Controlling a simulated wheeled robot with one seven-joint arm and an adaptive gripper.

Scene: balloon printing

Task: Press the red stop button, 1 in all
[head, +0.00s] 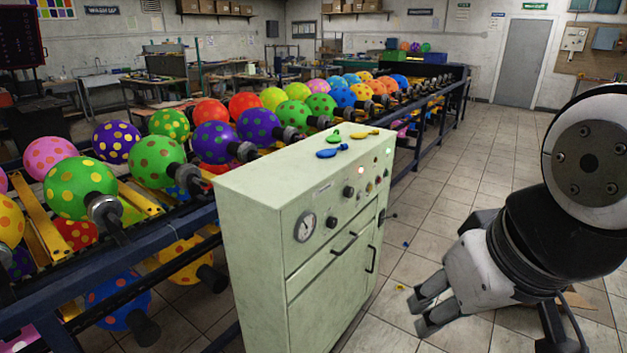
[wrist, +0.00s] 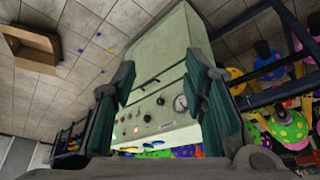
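The pale green control cabinet (head: 330,270) stands in the middle of the head view, its panel facing my arm's side. Small round buttons and lamps sit at the panel's right end. A small reddish one (head: 369,187) may be the red stop button, but it is too small to be sure. My gripper (head: 416,312) is at the lower right, apart from the cabinet, its fingers pointing toward it. My gripper is open and empty.
The panel also has a gauge (head: 304,225) and black knobs (head: 349,191). Deflated balloons (head: 333,152) lie on the cabinet top. A conveyor with spotted balloons (head: 156,160) runs behind it. A cardboard box (wrist: 30,48) shows in the wrist view. Tiled floor lies between gripper and cabinet.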

